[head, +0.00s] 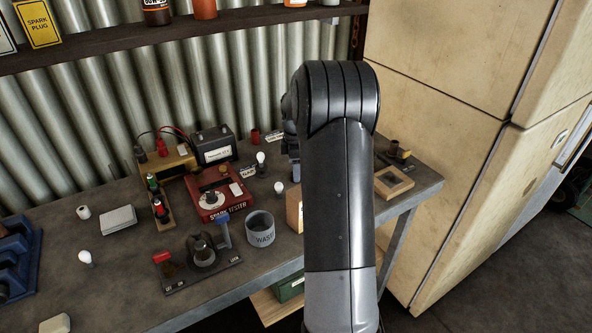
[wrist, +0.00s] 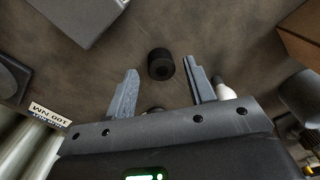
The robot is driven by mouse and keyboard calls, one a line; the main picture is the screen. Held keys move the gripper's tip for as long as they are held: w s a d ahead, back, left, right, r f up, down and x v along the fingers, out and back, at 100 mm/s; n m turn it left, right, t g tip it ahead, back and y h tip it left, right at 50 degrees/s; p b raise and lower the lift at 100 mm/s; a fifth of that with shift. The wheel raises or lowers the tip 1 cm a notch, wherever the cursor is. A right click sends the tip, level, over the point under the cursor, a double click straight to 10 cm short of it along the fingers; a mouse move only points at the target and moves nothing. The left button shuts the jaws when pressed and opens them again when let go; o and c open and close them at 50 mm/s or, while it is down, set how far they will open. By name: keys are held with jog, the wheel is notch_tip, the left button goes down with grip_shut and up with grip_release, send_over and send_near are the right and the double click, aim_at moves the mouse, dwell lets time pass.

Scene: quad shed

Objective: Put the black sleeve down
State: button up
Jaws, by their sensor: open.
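The black sleeve (wrist: 161,64) is a short dark cylinder with a hole in its top. In the wrist view it stands on the bench top, just ahead of the gap between my fingertips, and neither finger touches it. My gripper (wrist: 162,78) is open, with one finger on each side of that gap. A small dark, round part shows between the fingers at the gripper's body, mostly hidden. In the head view my arm hides most of my gripper, and I cannot make out the sleeve there.
A white-topped part (wrist: 223,89) stands close outside the right finger. A grey box (wrist: 75,15) and a label plate (wrist: 50,114) lie to the left. On the bench (head: 120,275) stand a red spark tester (head: 220,200), a waste cup (head: 261,230) and a wooden tray (head: 394,183).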

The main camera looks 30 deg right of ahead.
notch_tip(320, 180, up, 10)
jog(key=s+a+r+m+t, duration=0.1)
jog(key=s+a+r+m, duration=0.2)
jog(key=s+a+r, duration=0.35)
jog(key=s+a+r+m+t, duration=0.2)
jog(key=s+a+r+m, duration=0.15)
jog(key=s+a, duration=0.55)
jog(key=s+a+f+m+t, duration=0.1)
jog(key=s+a+m, duration=0.2)
jog(key=s, duration=0.4)
jog(key=s+a+f+m+t, duration=0.1)
jog(key=s+a+f+m, duration=0.1)
jog(key=s+a, duration=0.4)
jog(key=shift+s+a+f+m+t, duration=0.15)
jog(key=shift+s+a+m+t, duration=0.15)
jog(key=shift+s+m, duration=0.5)
